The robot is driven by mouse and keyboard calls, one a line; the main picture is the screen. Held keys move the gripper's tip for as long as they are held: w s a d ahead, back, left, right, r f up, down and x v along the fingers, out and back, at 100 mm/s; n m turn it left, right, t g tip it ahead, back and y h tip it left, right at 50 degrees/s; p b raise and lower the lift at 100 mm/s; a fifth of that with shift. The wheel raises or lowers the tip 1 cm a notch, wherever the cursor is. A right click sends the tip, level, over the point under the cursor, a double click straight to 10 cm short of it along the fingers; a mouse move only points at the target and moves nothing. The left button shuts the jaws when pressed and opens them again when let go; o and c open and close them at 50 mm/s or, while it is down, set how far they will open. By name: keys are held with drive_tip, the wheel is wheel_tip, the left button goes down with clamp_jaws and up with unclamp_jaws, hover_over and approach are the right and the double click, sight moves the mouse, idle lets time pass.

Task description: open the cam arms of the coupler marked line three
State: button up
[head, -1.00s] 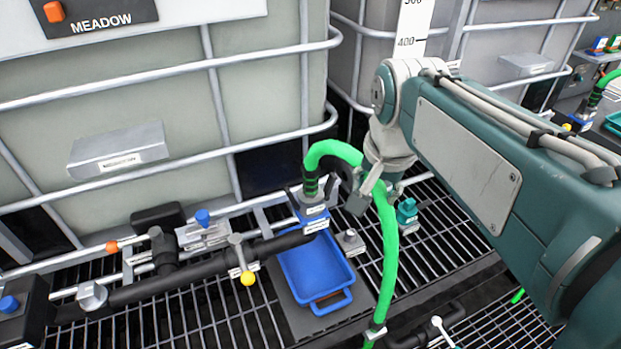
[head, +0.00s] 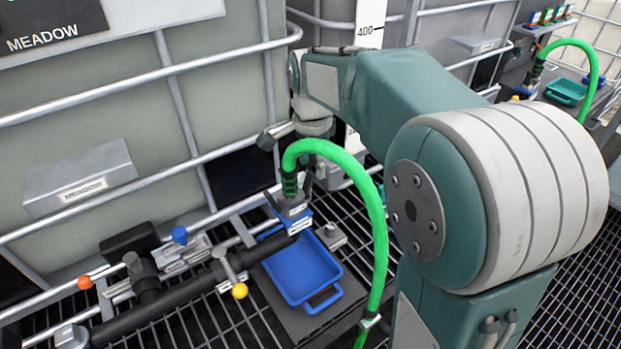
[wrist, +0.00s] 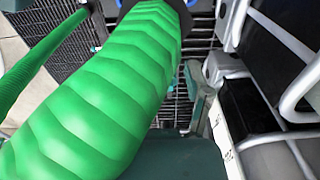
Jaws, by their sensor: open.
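The coupler (head: 293,213) sits at the end of the black pipe, above a blue tray. A green hose (head: 368,205) rises from its dark collar and arches right. Dark cam arms (head: 273,201) stand up beside the collar. The coupler's white labels are too small to read. My gripper (head: 290,148) is open, just above and behind the hose arch, partly hidden by it. I cannot tell whether it touches the hose. In the wrist view the hose (wrist: 95,100) fills the left and middle, close to the camera, and ends in a dark collar at the top.
The blue tray (head: 303,272) lies on a dark plate over the grating. A yellow-knobbed valve handle (head: 239,290) stands to the left. A caged tank (head: 110,110) marked MEADOW stands behind. Another green hose (head: 590,65) and green tray (head: 566,92) are at far right.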

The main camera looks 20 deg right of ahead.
sight(310, 172)
drive_tip(key=f, duration=0.2)
drive_tip(key=a+f, duration=0.1)
drive_tip(key=f, duration=0.1)
drive_tip(key=shift+f, duration=0.15)
drive_tip(key=shift+d, duration=0.15)
drive_tip(key=shift+d, duration=0.15)
clamp_jaws()
